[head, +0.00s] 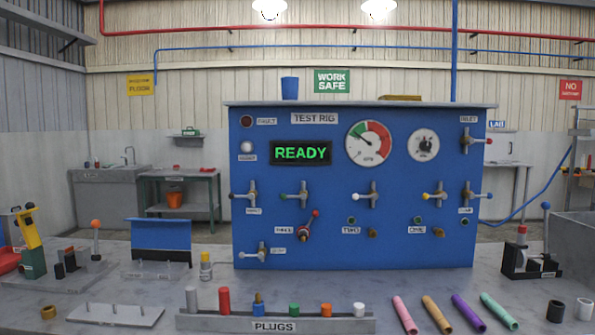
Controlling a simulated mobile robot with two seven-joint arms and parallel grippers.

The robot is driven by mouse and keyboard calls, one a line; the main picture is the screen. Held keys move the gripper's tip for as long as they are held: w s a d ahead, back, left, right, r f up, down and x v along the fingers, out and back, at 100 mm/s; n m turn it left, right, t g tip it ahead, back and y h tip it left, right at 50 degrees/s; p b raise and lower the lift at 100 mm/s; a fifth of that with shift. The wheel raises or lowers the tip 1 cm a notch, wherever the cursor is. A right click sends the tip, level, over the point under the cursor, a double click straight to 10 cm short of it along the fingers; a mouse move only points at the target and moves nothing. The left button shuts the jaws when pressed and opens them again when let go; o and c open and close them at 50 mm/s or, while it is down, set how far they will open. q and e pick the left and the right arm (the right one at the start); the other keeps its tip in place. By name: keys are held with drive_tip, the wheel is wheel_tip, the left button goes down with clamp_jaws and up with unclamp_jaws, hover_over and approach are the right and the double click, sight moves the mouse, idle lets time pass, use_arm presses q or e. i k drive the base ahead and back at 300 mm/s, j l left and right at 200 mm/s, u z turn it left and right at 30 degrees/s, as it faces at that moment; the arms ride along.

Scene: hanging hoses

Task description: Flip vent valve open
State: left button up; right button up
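A blue test rig panel (350,250) stands on the bench ahead, with a green READY display (302,152). It carries several metal valves with ball-tipped levers. A lower-left valve (263,252) has a pale-tipped lever lying level to the left, beside a small label that is too small to read surely. A brass valve (304,235) has a red lever pointing up and right. I cannot tell for sure which one is labelled vent. Neither gripper is in view.
A plug rack (274,325) with several colored plugs stands in front of the panel. Several colored tubes (468,312) lie to its right. A toggle clamp (520,255) stands far right, a yellow-handled tool (28,240) far left. Bare bench lies between rack and panel.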

sight(232, 196)
drive_tip(key=i+j+u, duration=0.7)
drive_tip(key=i+u, duration=0.35)
drive_tip(key=k+j, duration=0.05)
drive_tip(key=k, duration=0.05)
